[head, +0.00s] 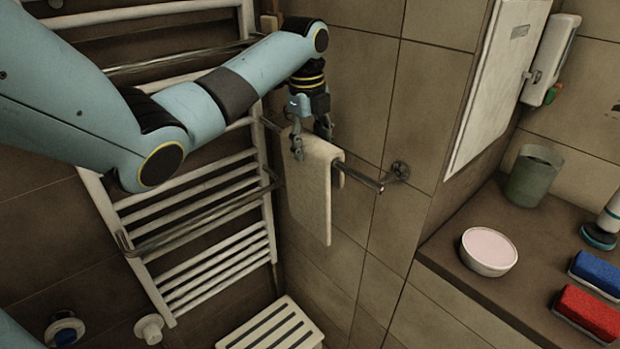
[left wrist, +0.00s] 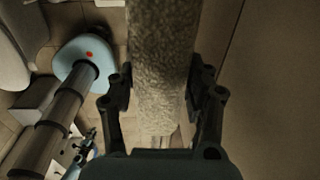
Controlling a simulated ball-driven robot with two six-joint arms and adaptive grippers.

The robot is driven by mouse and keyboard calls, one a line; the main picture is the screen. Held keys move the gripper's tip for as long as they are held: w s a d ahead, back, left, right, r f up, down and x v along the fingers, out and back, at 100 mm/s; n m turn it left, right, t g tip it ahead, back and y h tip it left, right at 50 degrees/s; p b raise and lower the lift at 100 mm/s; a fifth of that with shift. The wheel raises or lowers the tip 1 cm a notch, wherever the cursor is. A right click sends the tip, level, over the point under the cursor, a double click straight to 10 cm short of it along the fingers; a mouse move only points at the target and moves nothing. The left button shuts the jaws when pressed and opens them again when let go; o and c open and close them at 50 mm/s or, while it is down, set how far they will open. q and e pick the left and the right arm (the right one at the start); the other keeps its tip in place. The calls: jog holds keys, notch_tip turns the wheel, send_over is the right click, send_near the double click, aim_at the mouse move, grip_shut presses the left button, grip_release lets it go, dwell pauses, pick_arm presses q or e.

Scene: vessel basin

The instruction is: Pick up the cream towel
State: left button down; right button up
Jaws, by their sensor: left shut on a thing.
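The cream towel (head: 313,190) hangs folded over a metal wall bar in the head view, its front part hanging down. My left gripper (head: 311,150) is at the top fold of the towel, with one finger on each side. In the left wrist view the towel (left wrist: 160,70) runs between the two fingers of my left gripper (left wrist: 160,95), which are shut on it. The towel still lies over the bar.
The wall bar (head: 362,179) sticks out right of the towel to its wall mount. A white towel rack (head: 215,215) stands left. A white slatted stool (head: 272,328) is below. A counter at right holds a pink-filled bowl (head: 488,250), a green cup (head: 533,176), a blue sponge (head: 597,272) and a red sponge (head: 590,312).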

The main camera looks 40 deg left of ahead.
pick_arm(q)
jog(key=shift+r, duration=0.15)
jog(key=r, duration=0.9)
jog(key=shift+s+a+r, duration=0.1)
jog(key=shift+s+r, duration=0.15)
jog(key=shift+r, duration=0.05)
jog(key=s+a+r, duration=0.1)
jog(key=s+r, duration=0.1)
jog(key=s, duration=1.2)
notch_tip(320, 180, up, 12)
jog(key=p, duration=1)
jog(key=shift+s+f, duration=0.15)
jog(key=shift+f, duration=0.1)
